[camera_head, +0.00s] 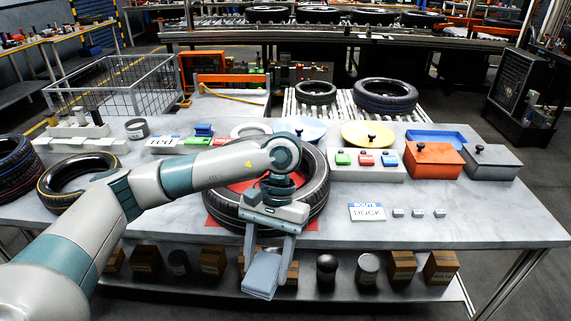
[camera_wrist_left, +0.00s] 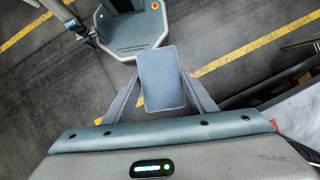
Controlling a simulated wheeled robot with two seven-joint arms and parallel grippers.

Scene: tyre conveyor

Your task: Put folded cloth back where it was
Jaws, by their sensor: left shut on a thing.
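My left gripper (camera_head: 268,250) is shut on the folded cloth (camera_head: 262,275), a flat grey-blue rectangle. It holds the cloth in front of the table's front edge, and in the head view the cloth overlaps the lower shelf. In the left wrist view the cloth (camera_wrist_left: 161,78) sits between the two fingers (camera_wrist_left: 161,92), with floor behind it. A large tyre (camera_head: 318,190) lies on a red mat (camera_head: 213,225) behind my left gripper, partly hidden by my left arm. My right gripper is not in view.
An orange box (camera_head: 433,166) and a grey box (camera_head: 485,164) are farther right. Tyres (camera_head: 14,165) are at the left. The table's front right (camera_head: 480,222) is clear.

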